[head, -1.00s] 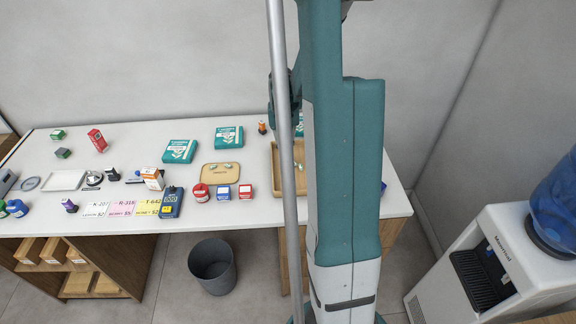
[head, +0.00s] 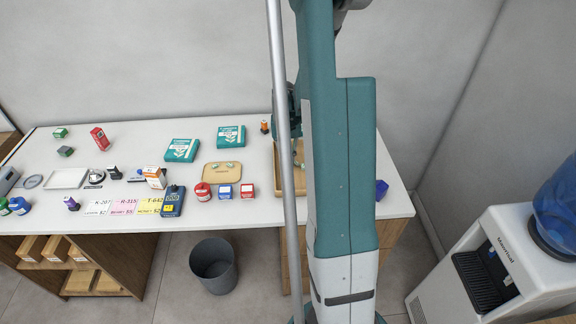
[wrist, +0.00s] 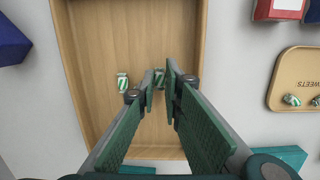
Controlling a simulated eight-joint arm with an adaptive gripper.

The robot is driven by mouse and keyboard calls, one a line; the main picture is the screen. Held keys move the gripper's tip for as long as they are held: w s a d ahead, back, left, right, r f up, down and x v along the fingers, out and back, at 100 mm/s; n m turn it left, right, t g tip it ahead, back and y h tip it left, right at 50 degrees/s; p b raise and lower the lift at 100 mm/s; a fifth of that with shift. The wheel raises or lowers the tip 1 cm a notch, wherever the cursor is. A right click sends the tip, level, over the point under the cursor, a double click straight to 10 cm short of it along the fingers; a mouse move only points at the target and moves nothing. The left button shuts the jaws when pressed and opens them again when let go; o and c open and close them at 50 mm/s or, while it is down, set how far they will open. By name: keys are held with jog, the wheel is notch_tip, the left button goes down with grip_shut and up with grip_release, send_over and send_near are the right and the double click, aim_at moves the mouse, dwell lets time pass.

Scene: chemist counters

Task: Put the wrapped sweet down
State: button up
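My gripper (wrist: 160,80) is down inside a wooden tray (wrist: 196,30), with its fingers closed to a narrow gap. A green-and-white wrapped sweet (wrist: 159,77) sits between the fingertips, which seem to touch it on both sides. It looks close to the tray floor; whether it rests there I cannot tell. A second striped sweet (wrist: 122,81) lies in the tray, left of the fingers. In the head view the wooden tray (head: 276,178) is mostly hidden behind my arm. Two more sweets (wrist: 291,100) lie on a small tan sweets tray (wrist: 283,78).
A red box (wrist: 278,9) and a blue box (wrist: 10,42) stand outside the wooden tray. In the head view, teal packs (head: 182,150), a red round container (head: 203,192) and price cards (head: 122,208) are on the white counter. A blue item (head: 381,189) is at the right.

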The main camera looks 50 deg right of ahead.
jog(key=shift+f, duration=1)
jog(key=shift+f, duration=0.15)
jog(key=o, duration=0.7)
jog(key=shift+c, duration=0.2)
notch_tip(320, 180, up, 12)
jog(key=w, duration=0.1)
jog(key=shift+w+d+p, duration=0.2)
jog(key=shift+d+p, duration=0.1)
jog(key=shift+d, duration=0.1)
